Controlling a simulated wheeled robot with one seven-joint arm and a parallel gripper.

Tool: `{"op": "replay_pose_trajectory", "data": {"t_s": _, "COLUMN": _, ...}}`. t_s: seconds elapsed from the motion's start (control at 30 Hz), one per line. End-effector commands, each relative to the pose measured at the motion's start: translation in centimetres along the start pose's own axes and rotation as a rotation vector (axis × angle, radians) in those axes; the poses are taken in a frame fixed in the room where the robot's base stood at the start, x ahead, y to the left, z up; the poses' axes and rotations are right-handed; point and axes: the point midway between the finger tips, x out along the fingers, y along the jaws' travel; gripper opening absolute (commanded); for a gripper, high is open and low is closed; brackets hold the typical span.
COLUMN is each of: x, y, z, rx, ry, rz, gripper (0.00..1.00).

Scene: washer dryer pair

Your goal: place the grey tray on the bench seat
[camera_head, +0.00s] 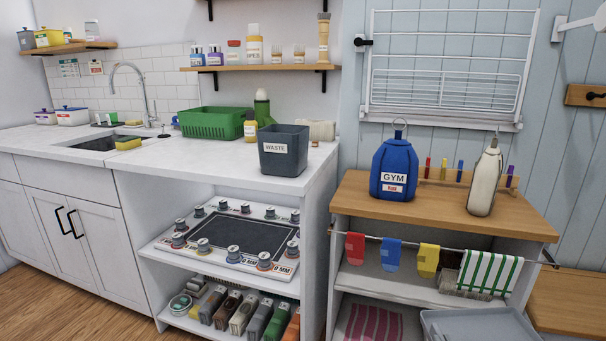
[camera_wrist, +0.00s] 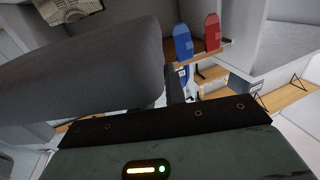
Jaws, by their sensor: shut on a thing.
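The grey tray (camera_head: 478,326) shows at the bottom edge of the head view, right of centre, cut off by the frame. A large dark grey surface, which looks like the tray (camera_wrist: 90,75), fills the left of the wrist view. My gripper (camera_wrist: 172,88) is shut on the tray; its fingertips are mostly hidden behind it. My gripper is not visible in the head view. The wooden bench seat (camera_head: 572,312) is at the lower right, just right of the tray and lower than the wooden counter. Its visible part is bare.
The wooden-topped shelf unit (camera_head: 440,205) stands behind the tray, with a blue gym bag (camera_head: 394,170) and a pale bottle (camera_head: 485,180) on top. A rail (camera_head: 345,233) with hanging socks and a striped towel (camera_head: 488,272) runs along its front, close to the tray.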

Motion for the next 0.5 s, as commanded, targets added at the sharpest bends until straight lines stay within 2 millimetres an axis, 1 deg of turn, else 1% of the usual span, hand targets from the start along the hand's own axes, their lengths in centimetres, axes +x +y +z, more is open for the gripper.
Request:
{"op": "replay_pose_trajectory", "data": {"t_s": 0.03, "x": -0.4, "y": 0.0, "z": -2.4, "rx": -0.004, "ry": -0.002, "rz": -0.003, "gripper": 0.00}}
{"op": "replay_pose_trajectory", "data": {"t_s": 0.3, "x": -2.2, "y": 0.3, "z": -8.5, "rx": -0.004, "ry": -0.001, "rz": -0.005, "gripper": 0.00}}
{"op": "replay_pose_trajectory", "data": {"t_s": 0.4, "x": -2.7, "y": 0.5, "z": -10.6, "rx": -0.004, "ry": -0.001, "rz": -0.007, "gripper": 0.00}}
{"op": "replay_pose_trajectory", "data": {"t_s": 0.5, "x": -3.1, "y": 0.7, "z": -12.2, "rx": -0.003, "ry": -0.001, "rz": -0.009, "gripper": 0.00}}
